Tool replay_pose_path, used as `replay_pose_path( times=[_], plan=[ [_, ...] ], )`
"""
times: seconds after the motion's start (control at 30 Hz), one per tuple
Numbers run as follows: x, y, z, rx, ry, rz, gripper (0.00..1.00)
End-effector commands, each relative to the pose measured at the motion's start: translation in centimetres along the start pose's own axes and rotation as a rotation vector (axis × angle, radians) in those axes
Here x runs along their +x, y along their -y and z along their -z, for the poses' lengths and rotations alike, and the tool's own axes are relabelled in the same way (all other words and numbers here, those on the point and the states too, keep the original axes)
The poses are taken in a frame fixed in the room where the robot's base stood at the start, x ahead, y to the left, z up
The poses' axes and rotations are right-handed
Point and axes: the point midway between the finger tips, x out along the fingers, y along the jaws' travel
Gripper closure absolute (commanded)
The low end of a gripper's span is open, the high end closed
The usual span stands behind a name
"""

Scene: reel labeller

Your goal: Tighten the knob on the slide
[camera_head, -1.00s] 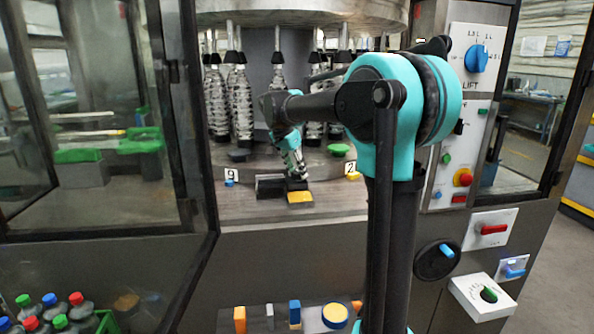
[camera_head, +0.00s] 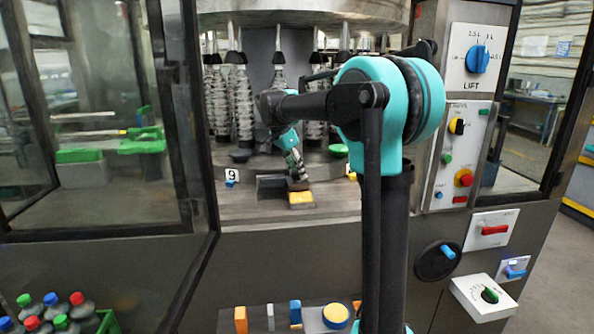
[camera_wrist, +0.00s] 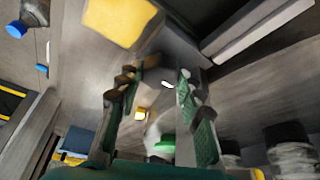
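The slide (camera_head: 270,188) is a dark block on the machine's grey deck, with a yellow block (camera_head: 301,197) at its front right. In the wrist view the yellow block (camera_wrist: 118,22) is at the top, beyond the fingertips. My gripper (camera_head: 297,178) points down just behind the yellow block. In the wrist view my gripper (camera_wrist: 157,85) has its two green-padded fingers apart, with nothing clearly between them. I cannot tell which part is the knob, or whether a fingertip touches the slide.
A green disc (camera_head: 338,150) lies behind on the right. Bottles (camera_head: 243,105) hang behind my gripper. The door frame (camera_head: 190,120) stands at the left.

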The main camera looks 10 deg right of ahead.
Motion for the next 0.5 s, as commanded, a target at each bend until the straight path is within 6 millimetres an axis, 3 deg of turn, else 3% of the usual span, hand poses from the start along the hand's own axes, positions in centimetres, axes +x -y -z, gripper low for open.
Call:
replay_pose_path(
  times=[0.1, 0.37, 0.5],
  plan=[
    [0.0, 0.0, 0.0, 0.0, 0.001, 0.001, 0.54],
    [-0.1, 0.0, 0.0, 0.0, 0.0, 0.0, 0.54],
    [-1.1, 0.0, 0.0, -0.001, 0.0, 0.001, 0.54]
  ],
)
